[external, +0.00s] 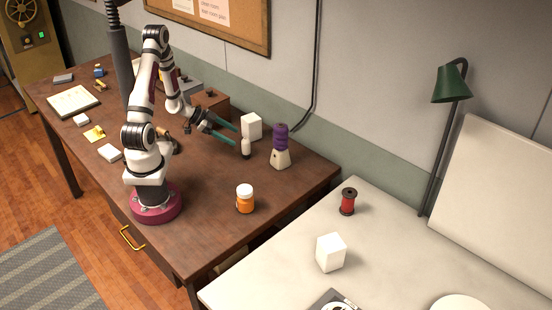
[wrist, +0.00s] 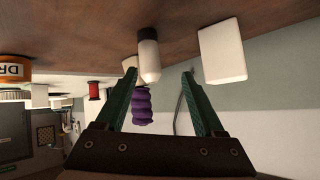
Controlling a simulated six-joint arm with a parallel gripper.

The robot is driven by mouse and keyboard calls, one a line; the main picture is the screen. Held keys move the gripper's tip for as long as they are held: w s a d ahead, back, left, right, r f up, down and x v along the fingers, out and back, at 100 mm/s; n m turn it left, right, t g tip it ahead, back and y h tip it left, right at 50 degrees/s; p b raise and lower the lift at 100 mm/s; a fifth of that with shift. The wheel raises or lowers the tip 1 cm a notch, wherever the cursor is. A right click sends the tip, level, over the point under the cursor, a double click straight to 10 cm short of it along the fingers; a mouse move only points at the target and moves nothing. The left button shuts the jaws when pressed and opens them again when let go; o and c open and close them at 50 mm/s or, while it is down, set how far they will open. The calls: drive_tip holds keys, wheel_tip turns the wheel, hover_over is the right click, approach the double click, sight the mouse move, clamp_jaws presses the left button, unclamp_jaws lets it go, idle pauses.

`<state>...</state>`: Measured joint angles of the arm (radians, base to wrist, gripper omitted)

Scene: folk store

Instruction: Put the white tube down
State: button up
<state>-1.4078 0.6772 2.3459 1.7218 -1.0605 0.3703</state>
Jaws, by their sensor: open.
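The white tube (external: 246,145) stands upright on the brown table, with a dark band at its bottom end. In the wrist view, which looks upside down, the tube (wrist: 149,62) appears just beyond and between the fingertips. My gripper (external: 236,137) is open, its green fingers apart and pointing at the tube from the left. In the wrist view the gripper (wrist: 160,76) has nothing held between its fingers. I cannot tell whether a finger touches the tube.
A white box (external: 251,127) stands close behind the tube. A purple-topped object with a cream base (external: 280,148) stands to its right. An orange jar (external: 245,200) is nearer the front. A brown box (external: 209,105) lies behind my gripper. The table between tube and jar is clear.

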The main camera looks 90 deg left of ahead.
drive_tip(key=w+d+r+m+g+y, duration=0.1)
drive_tip(key=w+d+r+g+y, duration=0.15)
drive_tip(key=r, duration=0.25)
drive_tip(key=w+d+r+m+g+y, duration=0.1)
drive_tip(key=d+r+g+y, duration=0.1)
drive_tip(key=r+g, duration=0.25)
drive_tip(key=s+d+r+g+h, duration=0.1)
drive_tip(key=s+d+r+g, duration=0.1)
drive_tip(key=s+d, duration=0.4)
drive_tip(key=s+d+r+m+g+h, duration=0.1)
drive_tip(key=s+d, duration=0.6)
drive_tip(key=d, duration=0.7)
wheel_tip(320, 180, up, 3)
drive_tip(key=shift+d+f+m+g+h, duration=0.15)
drive_tip(key=shift+m+g+h, duration=0.2)
drive_tip(key=shift+h, duration=0.3)
